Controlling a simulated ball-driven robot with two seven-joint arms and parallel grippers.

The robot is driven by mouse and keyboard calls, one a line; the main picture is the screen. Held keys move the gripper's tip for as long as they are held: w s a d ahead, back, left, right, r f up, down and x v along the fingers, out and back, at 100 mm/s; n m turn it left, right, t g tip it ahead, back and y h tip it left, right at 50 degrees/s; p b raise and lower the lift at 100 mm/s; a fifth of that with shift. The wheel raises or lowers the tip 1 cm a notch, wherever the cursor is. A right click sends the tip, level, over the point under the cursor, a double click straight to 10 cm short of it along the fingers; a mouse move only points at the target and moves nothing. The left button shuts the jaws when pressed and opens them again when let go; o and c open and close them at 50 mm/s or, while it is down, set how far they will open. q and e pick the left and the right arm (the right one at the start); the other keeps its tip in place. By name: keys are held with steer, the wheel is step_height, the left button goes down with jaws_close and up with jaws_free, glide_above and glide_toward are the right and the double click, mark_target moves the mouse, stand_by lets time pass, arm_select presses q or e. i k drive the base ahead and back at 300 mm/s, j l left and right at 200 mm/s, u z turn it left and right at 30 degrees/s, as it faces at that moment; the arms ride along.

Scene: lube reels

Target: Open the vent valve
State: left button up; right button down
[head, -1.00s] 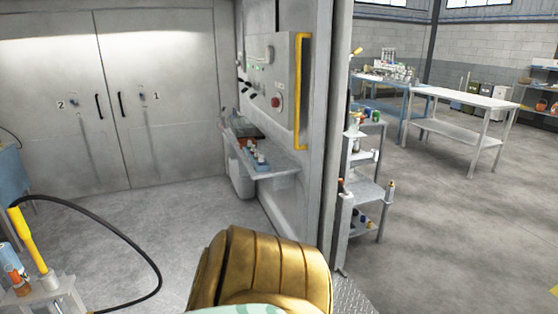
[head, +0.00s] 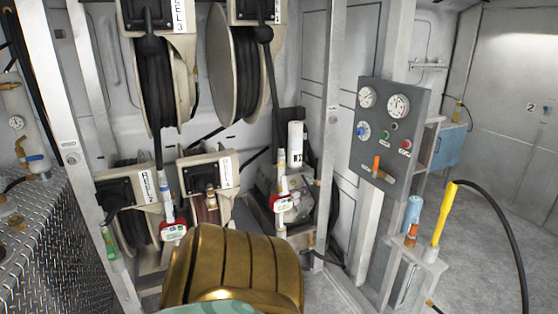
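I cannot tell for sure which part is the vent valve. A grey control panel (head: 388,135) with several gauges stands right of centre, and an orange lever (head: 376,164) sticks up at its lower left. At the far left, a valve with a blue handle (head: 38,160) sits on top of a diamond-plate tank (head: 62,245). A brass fitting (head: 20,150) is beside it, with a small gauge (head: 16,123) above. Neither of my grippers shows in the head view.
Several hose reels (head: 155,80) fill the middle, with red-and-white dispensing handles (head: 174,232) hanging below. A yellow-handled hose end (head: 444,215) stands in a holder at the right, its black hose looping down. Bare floor (head: 485,240) lies at the right.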

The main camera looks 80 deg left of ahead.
mark_target(375, 163)
steer(key=i+j+u, duration=0.1)
steer(key=u, duration=0.4)
steer(key=i+j+u, duration=0.2)
steer(key=u, duration=0.3)
steer(key=i+j+u, duration=0.1)
steer(key=u, duration=0.4)
steer(key=i+u, duration=0.2)
steer(key=u, duration=0.3)
steer(key=i+j+z, duration=0.25)
steer(key=i+j, duration=0.15)
steer(key=i+j+z, duration=0.2)
steer(key=i+j, duration=0.25)
steer(key=i+j+z, duration=0.25)
steer(key=i+j, duration=0.15)
steer(key=j, duration=0.2)
